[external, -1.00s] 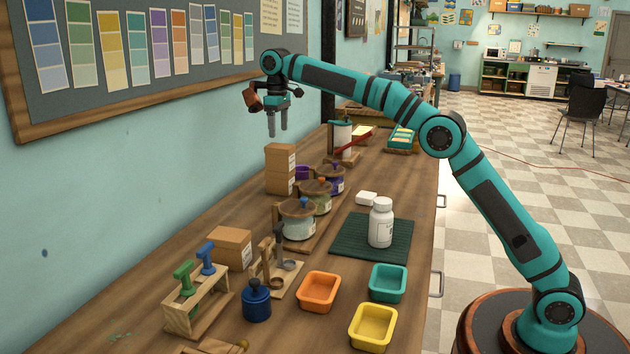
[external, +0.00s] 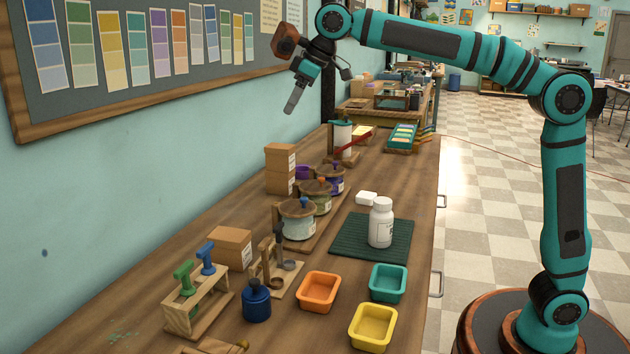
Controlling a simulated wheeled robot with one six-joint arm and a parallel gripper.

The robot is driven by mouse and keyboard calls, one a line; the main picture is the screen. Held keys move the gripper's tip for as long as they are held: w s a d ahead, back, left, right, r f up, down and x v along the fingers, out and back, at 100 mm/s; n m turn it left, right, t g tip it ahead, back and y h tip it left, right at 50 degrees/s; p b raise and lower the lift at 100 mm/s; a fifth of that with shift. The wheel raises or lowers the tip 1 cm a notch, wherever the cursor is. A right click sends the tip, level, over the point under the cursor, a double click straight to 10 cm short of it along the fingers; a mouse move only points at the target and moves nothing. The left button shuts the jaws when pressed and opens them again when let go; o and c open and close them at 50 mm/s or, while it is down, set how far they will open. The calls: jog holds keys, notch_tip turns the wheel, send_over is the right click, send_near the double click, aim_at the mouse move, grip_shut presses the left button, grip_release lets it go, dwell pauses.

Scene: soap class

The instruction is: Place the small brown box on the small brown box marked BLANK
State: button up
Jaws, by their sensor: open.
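Small brown boxes (external: 280,156) stand in a stack against the wall side of the bench, one on top of another (external: 280,183), with white labels on their right faces. Another brown box (external: 231,247) with a white label sits nearer the camera on the bench. The label writing is too small to read, so I cannot tell which box is marked BLANK. My gripper (external: 294,99) is open and empty, raised above the bench and tilted, with its fingers pointing down and left. It appears above the stack in the picture and touches nothing.
Lidded jars (external: 298,222) stand right of the stack. A white bottle (external: 381,224) stands on a dark green mat (external: 347,240). Orange (external: 318,306), teal (external: 388,299) and yellow (external: 373,342) trays, a blue weight (external: 257,300) and a wooden stamp rack (external: 198,305) are in front.

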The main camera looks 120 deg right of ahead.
jog(key=s+a+r+n+t, duration=0.25)
jog(key=s+a, duration=0.25)
jog(key=a, duration=0.9)
jog(key=s+a+r+n+t, duration=0.1)
jog(key=s+a+t, duration=0.35)
jog(key=a, duration=0.85)
jog(key=s+a+f+n+t+y, duration=0.1)
jog(key=s+a+f+t, duration=0.2)
jog(key=s+a, duration=0.6)
jog(key=s+a+f+n+t+y, duration=0.1)
jog(key=s+a+f+t+y, duration=0.1)
jog(key=s+a+f, duration=0.4)
jog(key=s+a, duration=0.3)
jog(key=s, duration=0.3)
jog(key=shift+s+f+n+t, duration=0.2)
jog(key=shift+s+n+t, duration=0.15)
jog(key=shift+s+t, duration=0.05)
